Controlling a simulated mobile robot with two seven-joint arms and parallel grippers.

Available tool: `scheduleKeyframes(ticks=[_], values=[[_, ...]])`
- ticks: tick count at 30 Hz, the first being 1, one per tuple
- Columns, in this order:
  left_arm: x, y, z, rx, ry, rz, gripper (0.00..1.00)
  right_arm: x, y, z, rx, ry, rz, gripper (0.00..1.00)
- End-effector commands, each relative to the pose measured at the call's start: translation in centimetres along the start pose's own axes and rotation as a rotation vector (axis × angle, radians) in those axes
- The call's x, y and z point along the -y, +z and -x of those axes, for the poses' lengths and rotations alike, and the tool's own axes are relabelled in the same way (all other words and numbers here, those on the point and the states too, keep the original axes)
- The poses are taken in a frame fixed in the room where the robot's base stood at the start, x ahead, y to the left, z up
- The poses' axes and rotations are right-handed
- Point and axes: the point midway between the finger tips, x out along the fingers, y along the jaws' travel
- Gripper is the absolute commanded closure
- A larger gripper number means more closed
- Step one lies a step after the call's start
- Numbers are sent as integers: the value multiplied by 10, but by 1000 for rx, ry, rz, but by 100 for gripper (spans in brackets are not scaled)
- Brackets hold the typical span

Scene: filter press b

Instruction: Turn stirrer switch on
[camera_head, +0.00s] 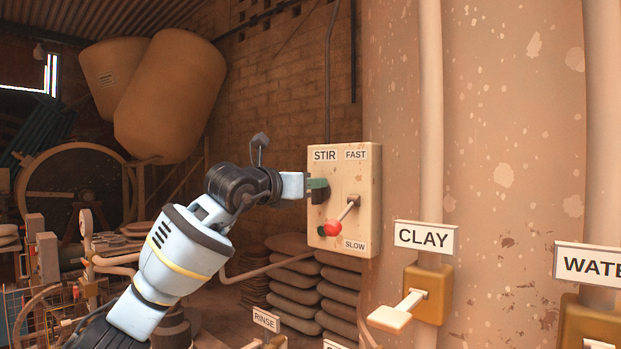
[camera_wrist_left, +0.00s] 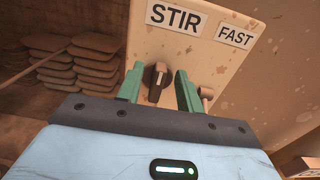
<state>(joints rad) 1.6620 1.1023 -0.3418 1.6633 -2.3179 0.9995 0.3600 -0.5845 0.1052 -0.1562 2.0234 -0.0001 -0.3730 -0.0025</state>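The stirrer switch is a black rotary knob (camera_wrist_left: 155,76) with a pale pointer line, under the STIR label (camera_head: 324,155) on a cream control box (camera_head: 364,178). My left gripper (camera_head: 319,187) is at the box front, its green fingers in front of the knob, which they largely hide in the head view. In the left wrist view my left gripper (camera_wrist_left: 159,71) is open, with the knob between its two fingers and a gap visible on both sides. I cannot tell how deep the fingers reach around it. My right gripper is not in view.
A speed lever with a red ball (camera_head: 333,228) juts out just right of and below my left gripper, between the FAST and SLOW labels. A CLAY valve handle (camera_head: 398,312) is lower right. Stacked sacks (camera_head: 300,285) lie below the box.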

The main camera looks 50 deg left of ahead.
Motion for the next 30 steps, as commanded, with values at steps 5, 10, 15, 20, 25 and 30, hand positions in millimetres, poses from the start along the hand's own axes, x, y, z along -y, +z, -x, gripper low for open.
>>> scheduleKeyframes(ticks=[5, 10, 15, 20, 25, 30], values=[[0, 1, -12, 1, -1, -1, 64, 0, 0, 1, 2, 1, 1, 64], [0, 0, -14, 0, 0, -2, 64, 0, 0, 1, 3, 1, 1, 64], [0, 0, -14, 0, 0, -1, 70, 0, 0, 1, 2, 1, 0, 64], [0, 0, -14, 0, 0, -1, 91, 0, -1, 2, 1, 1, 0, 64], [0, 0, -14, 0, 0, -1, 100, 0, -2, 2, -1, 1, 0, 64], [0, 0, -13, -1, 0, -14, 100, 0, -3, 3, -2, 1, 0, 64]])
